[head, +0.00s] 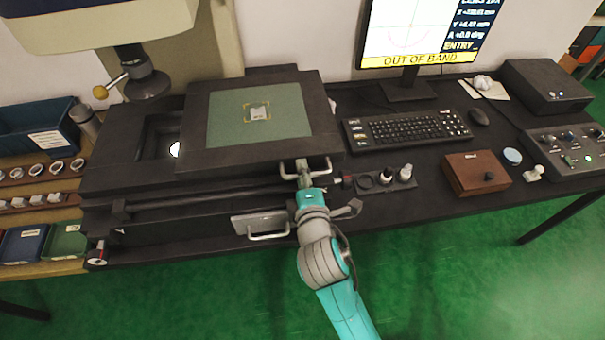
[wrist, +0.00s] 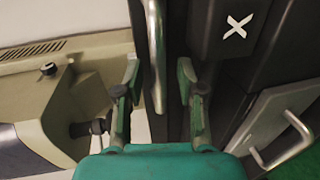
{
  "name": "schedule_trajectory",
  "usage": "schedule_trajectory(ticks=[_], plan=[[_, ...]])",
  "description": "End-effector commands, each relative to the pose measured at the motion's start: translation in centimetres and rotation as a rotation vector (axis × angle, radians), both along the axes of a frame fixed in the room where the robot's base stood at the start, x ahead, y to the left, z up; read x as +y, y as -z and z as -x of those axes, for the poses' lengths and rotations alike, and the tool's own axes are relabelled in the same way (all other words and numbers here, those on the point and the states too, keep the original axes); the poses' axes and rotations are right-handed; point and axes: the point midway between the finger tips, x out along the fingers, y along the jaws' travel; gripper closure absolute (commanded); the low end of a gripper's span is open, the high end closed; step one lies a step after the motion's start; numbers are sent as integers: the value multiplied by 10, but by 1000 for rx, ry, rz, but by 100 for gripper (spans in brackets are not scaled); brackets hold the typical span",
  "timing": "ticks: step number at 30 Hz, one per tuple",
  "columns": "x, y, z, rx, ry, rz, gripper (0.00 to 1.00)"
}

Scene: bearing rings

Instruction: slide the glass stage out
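The glass stage is a dark square frame (head: 200,104) around a greenish glass pane (head: 228,125), with a small pale piece (head: 259,112) on it. It sits on the dark machine bed, toward the right end. A metal bar handle (head: 321,174) is at its front edge. My gripper (head: 304,172) is at this handle. In the wrist view the gripper's fingers (wrist: 160,90) are apart, with the handle bar (wrist: 155,50) in the gap and space visible beside it. I cannot tell whether a finger touches the bar.
A lower handle (head: 267,237) on a pale panel is left of my arm. A small rack of cylinders (head: 386,180), a wooden box (head: 477,174) and a keyboard (head: 408,129) are to the right. The lens column (head: 146,80) stands behind left. The green floor in front is clear.

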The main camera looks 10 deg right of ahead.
Motion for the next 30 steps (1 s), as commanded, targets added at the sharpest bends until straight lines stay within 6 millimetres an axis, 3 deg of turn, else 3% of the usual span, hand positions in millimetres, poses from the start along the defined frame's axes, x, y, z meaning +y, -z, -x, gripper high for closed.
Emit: schedule_trajectory(ticks=[8,21,30], plan=[[2,-2,9,0,-3,0,62],[4,-18,88,0,-4,1,62],[4,-25,115,-1,-1,1,62]])
